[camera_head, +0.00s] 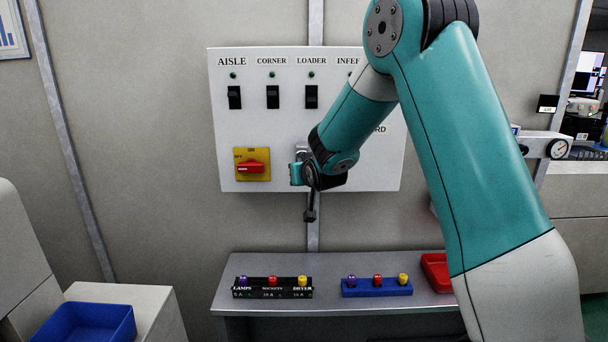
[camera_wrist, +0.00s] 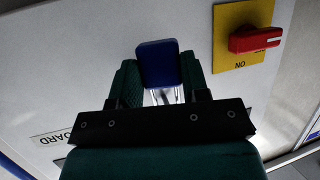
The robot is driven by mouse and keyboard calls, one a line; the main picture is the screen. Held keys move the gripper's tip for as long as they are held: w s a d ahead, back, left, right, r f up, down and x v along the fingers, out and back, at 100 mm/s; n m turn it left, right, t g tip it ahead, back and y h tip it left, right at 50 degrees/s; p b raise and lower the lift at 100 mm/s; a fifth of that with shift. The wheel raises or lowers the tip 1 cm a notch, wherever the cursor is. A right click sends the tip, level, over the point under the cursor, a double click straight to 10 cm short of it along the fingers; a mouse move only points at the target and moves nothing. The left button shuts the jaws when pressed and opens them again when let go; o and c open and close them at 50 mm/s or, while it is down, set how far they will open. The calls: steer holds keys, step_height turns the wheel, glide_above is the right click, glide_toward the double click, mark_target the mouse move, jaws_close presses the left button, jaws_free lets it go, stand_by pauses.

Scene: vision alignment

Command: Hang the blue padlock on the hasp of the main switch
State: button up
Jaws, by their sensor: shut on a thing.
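The blue padlock (camera_wrist: 157,64) is between the two dark green fingers of my gripper (camera_wrist: 159,78) in the wrist view. The gripper is shut on its sides, and thin silver shackle bars show below the blue body, towards the gripper's base. In the head view the padlock is hidden behind my wrist. The main switch (camera_head: 251,167) is a yellow plate with a red handle lying horizontally, left of my wrist. It also shows at the upper right of the wrist view (camera_wrist: 255,42), apart from the padlock. I cannot make out the hasp clearly.
The white panel (camera_head: 290,130) carries a row of black switches with small green lamps above. Below it, a grey shelf (camera_head: 330,305) holds a black strip (camera_head: 256,293) and a blue strip (camera_head: 350,292) with coloured pieces, plus a red tray (camera_head: 436,272). A blue bin (camera_head: 85,322) stands lower left.

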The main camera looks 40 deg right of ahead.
steer(key=o, duration=1.2)
steer(key=b+v, duration=0.4)
steer(key=v, duration=1.3)
steer(key=shift+s, duration=0.2)
steer(key=shift+a, duration=0.1)
steer(key=s+a+f+n+g+y, duration=0.3)
steer(key=a+f+y, duration=0.15)
steer(key=a, duration=0.45)
steer(key=s+a+f+n+g+y, duration=0.2)
steer(key=s+a+n+g, duration=0.2)
steer(key=s, duration=0.5)
steer(key=s+a+f+n+g+y, duration=0.2)
steer(key=s+a+n+g, duration=0.2)
steer(key=s+a, duration=0.5)
steer(key=shift+s+a+g, duration=0.35)
steer(key=shift+s+g, duration=0.3)
steer(key=shift+g, duration=0.25)
steer(key=shift+f, duration=0.1)
